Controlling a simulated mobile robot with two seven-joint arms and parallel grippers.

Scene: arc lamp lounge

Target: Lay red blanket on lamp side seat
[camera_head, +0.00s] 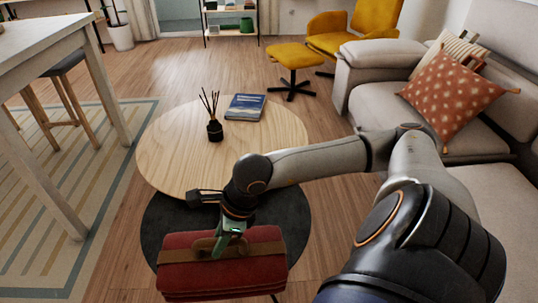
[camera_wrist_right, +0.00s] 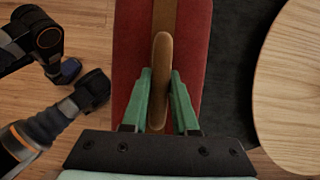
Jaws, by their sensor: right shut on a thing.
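The red blanket (camera_head: 222,275) is a folded bundle with a brown strap and handle, at the bottom of the head view. It hangs level in front of the low tables. My right gripper (camera_head: 232,232) is shut on the brown handle; in the right wrist view the green fingers (camera_wrist_right: 160,92) flank the handle (camera_wrist_right: 160,75) above the red cloth (camera_wrist_right: 190,60). Seats in view are a grey sofa (camera_head: 385,62) at right and a yellow armchair (camera_head: 350,38) at the back. I see no lamp, so I cannot tell which seat is the lamp side one. My left gripper is not visible.
A round wooden table (camera_head: 180,150) carries a reed diffuser (camera_head: 215,130) and a book (camera_head: 245,107). A lower black round table (camera_head: 295,225) is beside it. A yellow footstool (camera_head: 293,57) stands behind. A patterned cushion (camera_head: 452,95) lies on the sofa. A tall white table (camera_head: 40,30) is at left.

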